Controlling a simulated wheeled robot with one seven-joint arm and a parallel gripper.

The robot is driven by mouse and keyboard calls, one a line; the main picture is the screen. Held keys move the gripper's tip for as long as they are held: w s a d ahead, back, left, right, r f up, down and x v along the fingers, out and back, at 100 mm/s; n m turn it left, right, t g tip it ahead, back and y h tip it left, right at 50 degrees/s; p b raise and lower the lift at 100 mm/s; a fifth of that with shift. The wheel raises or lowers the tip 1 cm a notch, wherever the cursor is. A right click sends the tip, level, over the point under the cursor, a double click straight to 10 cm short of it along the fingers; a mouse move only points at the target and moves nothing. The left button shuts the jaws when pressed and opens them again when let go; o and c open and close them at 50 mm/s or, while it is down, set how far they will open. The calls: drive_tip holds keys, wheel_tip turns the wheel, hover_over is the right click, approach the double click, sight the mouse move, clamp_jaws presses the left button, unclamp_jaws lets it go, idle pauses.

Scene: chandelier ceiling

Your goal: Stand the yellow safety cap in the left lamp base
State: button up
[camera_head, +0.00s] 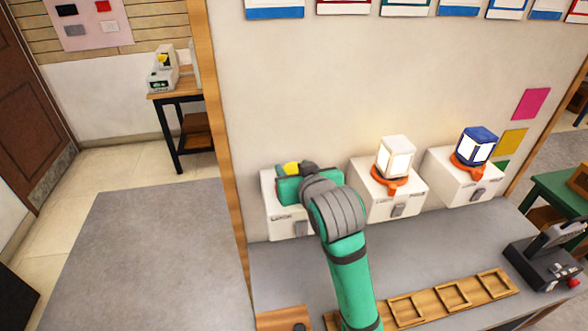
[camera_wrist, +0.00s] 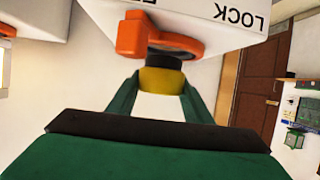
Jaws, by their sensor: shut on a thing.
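The yellow safety cap (camera_wrist: 161,82) is between the fingers of my gripper (camera_wrist: 161,94), which is shut on it. Its dark end (camera_wrist: 164,62) is at the orange ring (camera_wrist: 130,37) of the left lamp base (camera_wrist: 205,18). I cannot tell whether that end is inside the ring or just in front of it. In the head view a bit of the yellow cap (camera_head: 291,168) shows past my gripper (camera_head: 296,184), above the white left lamp base (camera_head: 283,225). My gripper and arm hide most of that base's top and its ring.
The middle base (camera_head: 395,204) carries a lit white lamp (camera_head: 395,155). The right base (camera_head: 470,188) carries a blue lamp (camera_head: 478,146). A wooden rack (camera_head: 430,303) with square slots lies in front on the grey counter (camera_head: 440,245). A black device (camera_head: 545,262) stands at right.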

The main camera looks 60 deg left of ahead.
drive_tip(key=shift+f, duration=0.85)
idle(0.5)
drive_tip(key=o, duration=1.1)
drive_tip(key=v, duration=1)
drive_tip(key=shift+d+r, duration=0.2)
drive_tip(key=shift+d, duration=0.1)
drive_tip(key=shift+s, duration=0.1)
